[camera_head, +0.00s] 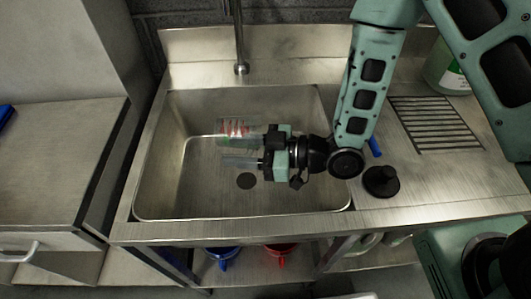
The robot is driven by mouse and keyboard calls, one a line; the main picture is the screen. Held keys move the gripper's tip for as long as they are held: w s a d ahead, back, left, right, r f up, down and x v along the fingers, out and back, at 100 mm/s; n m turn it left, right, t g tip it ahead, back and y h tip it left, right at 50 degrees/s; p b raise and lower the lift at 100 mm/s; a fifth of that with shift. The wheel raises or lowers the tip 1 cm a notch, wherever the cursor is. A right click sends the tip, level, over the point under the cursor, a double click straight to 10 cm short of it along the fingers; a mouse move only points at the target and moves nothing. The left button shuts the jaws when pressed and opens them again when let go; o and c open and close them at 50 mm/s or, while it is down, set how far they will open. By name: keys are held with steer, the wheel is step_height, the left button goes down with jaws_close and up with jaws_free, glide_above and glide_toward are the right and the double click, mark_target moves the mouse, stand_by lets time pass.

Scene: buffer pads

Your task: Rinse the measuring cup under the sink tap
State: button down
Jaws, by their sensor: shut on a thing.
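The measuring cup (232,128) is clear with red markings. It lies sideways in my gripper (246,148), over the sink basin (170,180). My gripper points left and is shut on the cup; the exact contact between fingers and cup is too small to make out. The tap (240,66) hangs down from the back, above the cup in the picture and apart from it. No water stream is visible. The cup's height above the basin floor is hard to tell.
A dark drain (246,181) is in the basin floor. On the right stand a black round object (381,181), a ribbed drainboard (434,122) and a greenish container (447,72). Blue (222,255) and red (281,252) items sit below. The left counter (55,150) is mostly clear.

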steer(key=shift+d+y+b, duration=0.15)
steer(key=shift+y+b, duration=0.35)
steer(key=shift+b, duration=0.35)
steer(key=h+p, duration=0.1)
steer(key=p, duration=0.1)
steer(key=a+h+p, duration=0.1)
steer(key=p, duration=0.2)
steer(key=a+f+h+p, duration=0.1)
steer(key=h+p, duration=0.1)
steer(key=p, duration=0.1)
steer(key=shift+w+g, duration=0.25)
steer(key=shift+g, duration=0.15)
steer(key=shift+a+r+p, duration=0.1)
steer(key=shift+a+p, duration=0.05)
steer(key=shift+p, duration=0.2)
